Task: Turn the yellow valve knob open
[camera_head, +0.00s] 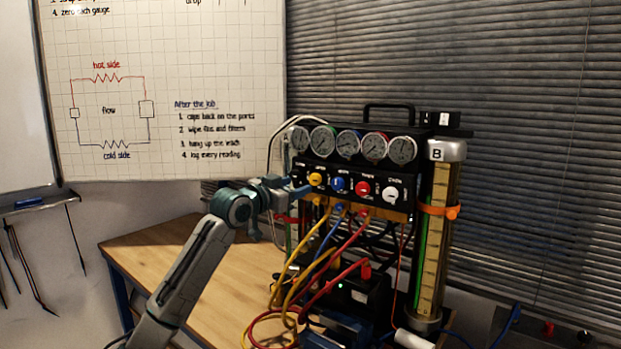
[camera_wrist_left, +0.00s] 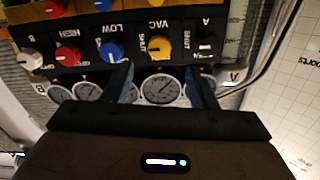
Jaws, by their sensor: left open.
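My left gripper (camera_head: 297,189) is just left of the knob and in front of the panel. In the wrist view my left gripper (camera_wrist_left: 160,72) is open and empty, its fingers spread to either side of the line to the knob, apart from it. My right gripper is not in view.
A blue knob (camera_head: 339,185), a red knob (camera_head: 362,188) and a white knob (camera_head: 391,194) sit right of the yellow one. Several gauges (camera_head: 348,145) are above. Coloured hoses (camera_head: 318,262) hang below over the wooden bench (camera_head: 160,250). A clear cylinder (camera_head: 436,240) stands at right.

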